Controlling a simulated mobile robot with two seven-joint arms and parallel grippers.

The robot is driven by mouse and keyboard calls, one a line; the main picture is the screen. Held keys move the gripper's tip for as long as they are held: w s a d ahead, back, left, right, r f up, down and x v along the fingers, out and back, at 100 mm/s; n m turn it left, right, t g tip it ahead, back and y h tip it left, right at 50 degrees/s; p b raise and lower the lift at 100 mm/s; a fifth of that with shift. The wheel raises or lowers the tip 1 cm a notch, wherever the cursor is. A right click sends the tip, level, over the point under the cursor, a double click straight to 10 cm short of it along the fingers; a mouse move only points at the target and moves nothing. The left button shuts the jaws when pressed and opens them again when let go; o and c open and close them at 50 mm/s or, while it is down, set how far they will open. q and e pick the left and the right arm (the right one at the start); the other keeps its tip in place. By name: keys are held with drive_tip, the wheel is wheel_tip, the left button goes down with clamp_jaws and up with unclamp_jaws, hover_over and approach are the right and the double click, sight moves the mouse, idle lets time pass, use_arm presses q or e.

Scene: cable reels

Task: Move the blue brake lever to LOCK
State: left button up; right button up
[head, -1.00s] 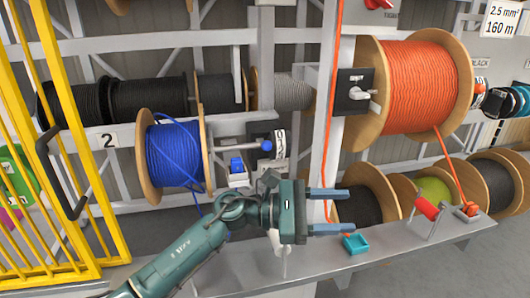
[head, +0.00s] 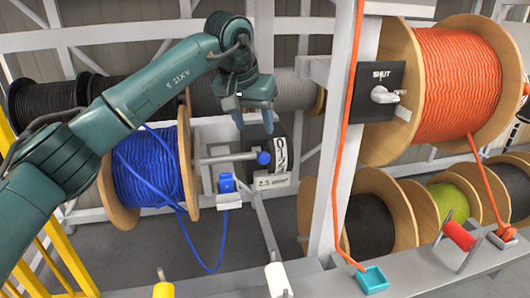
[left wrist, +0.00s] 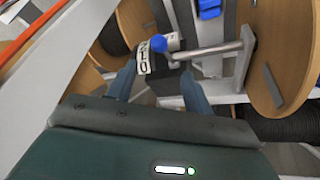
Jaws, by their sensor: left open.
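The blue brake lever shows as a round blue knob (head: 263,158) at the tip of a grey bar, beside the blue cable reel (head: 187,168). A dark plate with a white lettered label (head: 280,155) is behind it; only part of the lettering is readable. My left gripper (head: 253,122) points down, open and empty, just above the knob and apart from it in the head view. In the left wrist view the knob (left wrist: 158,43) lies beyond and between the two open fingers (left wrist: 157,75). My right gripper is out of view.
An orange cable reel (head: 460,85) and a SHUT-labelled switch plate (head: 378,92) are at right. A white post (head: 338,130) with an orange cable stands right of the lever. A small blue block (head: 227,183) sits below left. A teal tray (head: 372,279) is on the front ledge.

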sight(263, 153)
use_arm(q)
drive_tip(key=p+x, duration=0.1)
drive_tip(key=x, duration=1.1)
drive_tip(key=shift+s+d+f, duration=0.15)
drive_tip(key=shift+f, duration=0.05)
clamp_jaws()
